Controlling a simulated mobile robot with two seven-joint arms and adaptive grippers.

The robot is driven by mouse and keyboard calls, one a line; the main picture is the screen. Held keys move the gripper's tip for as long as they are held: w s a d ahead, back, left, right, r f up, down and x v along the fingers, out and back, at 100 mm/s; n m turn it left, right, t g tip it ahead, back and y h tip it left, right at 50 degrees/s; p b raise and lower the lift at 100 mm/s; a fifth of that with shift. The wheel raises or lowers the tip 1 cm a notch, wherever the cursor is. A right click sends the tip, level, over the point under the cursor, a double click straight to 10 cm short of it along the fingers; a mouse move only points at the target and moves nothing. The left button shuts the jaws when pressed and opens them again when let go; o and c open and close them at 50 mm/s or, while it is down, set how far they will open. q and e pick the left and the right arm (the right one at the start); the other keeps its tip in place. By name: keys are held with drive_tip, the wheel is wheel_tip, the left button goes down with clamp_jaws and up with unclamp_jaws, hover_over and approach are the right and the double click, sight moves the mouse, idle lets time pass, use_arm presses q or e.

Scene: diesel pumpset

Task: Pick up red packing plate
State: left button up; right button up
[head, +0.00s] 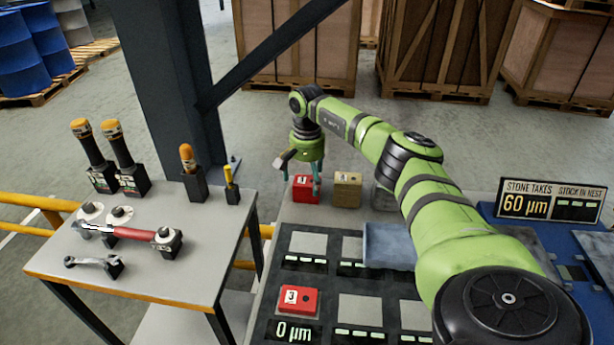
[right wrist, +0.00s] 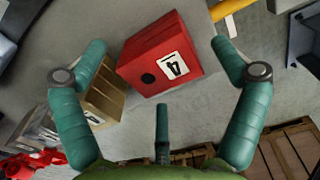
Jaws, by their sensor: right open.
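A red block (head: 306,190) with a white number label sits at the back of the bench, just below my right gripper (head: 301,175). In the right wrist view the same red block (right wrist: 160,55) lies between the spread fingers of my open right gripper (right wrist: 158,48), with gaps on both sides. I cannot tell how far the fingertips reach down beside it. A second red block (head: 297,301), marked 3, lies in the front part of the panel. My left gripper is not in view.
A tan block (head: 347,189) stands close to the right of the red block and near one finger in the wrist view. A blue-grey tray (head: 388,246) lies in front. A side table (head: 150,255) with tools stands left. A dark post (head: 168,90) rises behind.

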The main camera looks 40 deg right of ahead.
sight(310, 180)
drive_tip(key=c, duration=1.9)
drive_tip(key=shift+o, duration=0.2)
drive_tip(key=shift+r, duration=0.15)
drive_tip(key=shift+d+r, duration=0.1)
drive_tip(key=shift+r, duration=0.15)
drive_tip(key=r, duration=0.1)
drive_tip(key=r+b, duration=0.1)
drive_tip(key=r, duration=0.1)
drive_tip(key=shift+s+d+r, duration=0.15)
drive_tip(key=shift+d+r, duration=0.1)
drive_tip(key=shift+d, duration=0.05)
drive_tip(key=s+d+r+b, duration=0.2)
drive_tip(key=s+d+r, duration=0.4)
drive_tip(key=s, duration=0.2)
drive_tip(key=shift+s+d+r, duration=0.25)
drive_tip(key=shift+s+r, duration=0.15)
